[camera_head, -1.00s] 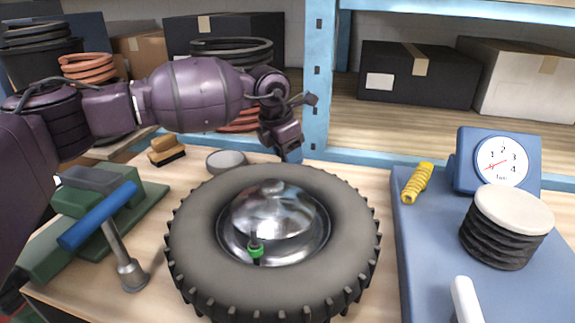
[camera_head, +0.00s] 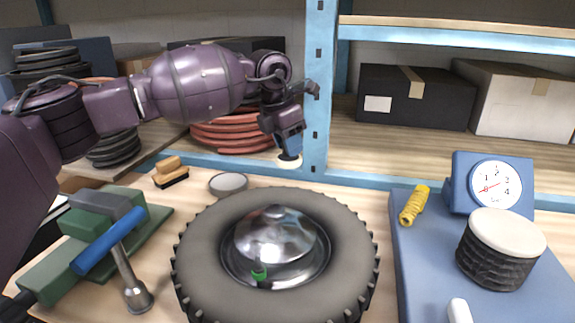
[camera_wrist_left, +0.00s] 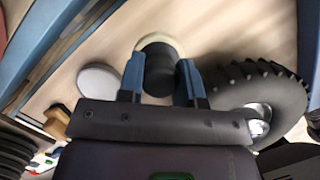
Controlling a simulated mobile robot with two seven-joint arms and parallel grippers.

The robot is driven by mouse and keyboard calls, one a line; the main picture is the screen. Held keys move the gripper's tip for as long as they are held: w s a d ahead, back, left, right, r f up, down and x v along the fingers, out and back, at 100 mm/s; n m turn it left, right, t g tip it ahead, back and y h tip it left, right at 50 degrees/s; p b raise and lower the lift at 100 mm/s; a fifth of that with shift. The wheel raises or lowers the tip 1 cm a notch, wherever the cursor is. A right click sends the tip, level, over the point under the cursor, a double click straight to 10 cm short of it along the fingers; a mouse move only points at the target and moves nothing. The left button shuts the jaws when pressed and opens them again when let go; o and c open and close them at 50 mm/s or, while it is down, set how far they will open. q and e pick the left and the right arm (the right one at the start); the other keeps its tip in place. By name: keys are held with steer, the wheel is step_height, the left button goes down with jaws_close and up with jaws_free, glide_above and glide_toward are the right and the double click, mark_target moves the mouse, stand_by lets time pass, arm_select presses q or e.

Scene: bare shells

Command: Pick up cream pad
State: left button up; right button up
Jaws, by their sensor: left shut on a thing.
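The cream pad (camera_head: 289,162) is a small round disc with a dark upper part, hanging under the fingertips of my left gripper (camera_head: 288,143) behind the tyre. In the left wrist view, its cream rim (camera_wrist_left: 163,40) shows beyond the dark part between the two blue fingers. My left gripper (camera_wrist_left: 160,82) is shut on it there. In the head view the pad appears just above the table's back edge, in front of the blue shelf beam. My right gripper is not in view.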

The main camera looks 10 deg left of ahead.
arm_select(q)
step_height(320, 180, up, 12)
steer(key=p, duration=0.1)
steer(key=shift+f, duration=0.2)
steer(key=o, duration=0.4)
steer(key=c, duration=0.3)
